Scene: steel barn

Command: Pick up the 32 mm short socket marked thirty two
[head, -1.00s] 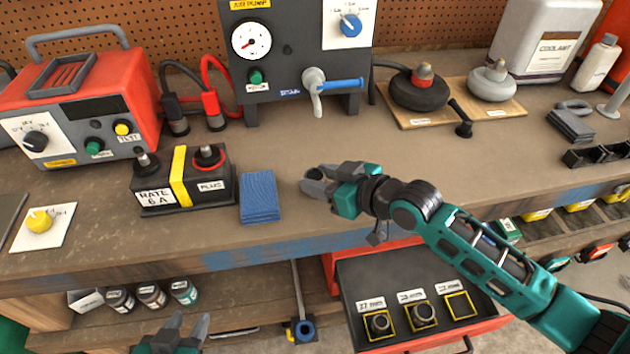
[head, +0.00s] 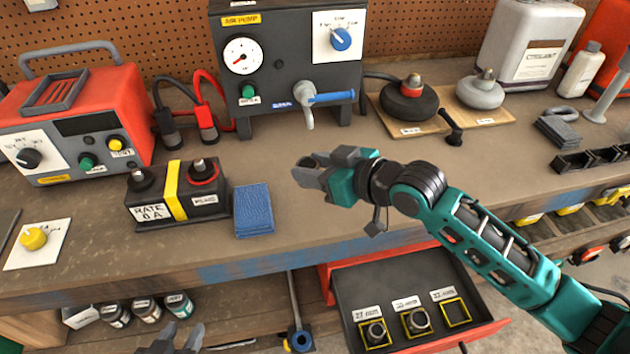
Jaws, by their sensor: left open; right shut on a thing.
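My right gripper (head: 309,170) is above the bench and shut on a small dark round piece, which looks like a socket. The fingers hide most of it, and no marking on it can be read. The open drawer (head: 401,277) below the bench has yellow-outlined places. Two dark sockets stand there, one at the left (head: 376,334) and one in the middle (head: 416,321). The right-hand outlined place (head: 456,313) is empty. Its label is too blurred to read surely. My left gripper (head: 184,338) is open and empty at the bottom edge, below the bench front.
A blue cloth (head: 254,210) and a black battery (head: 177,194) lie left of my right gripper. A red charger (head: 80,115), an air pump unit (head: 285,60) and a wooden board (head: 440,123) stand behind. The bench between cloth and board is largely clear.

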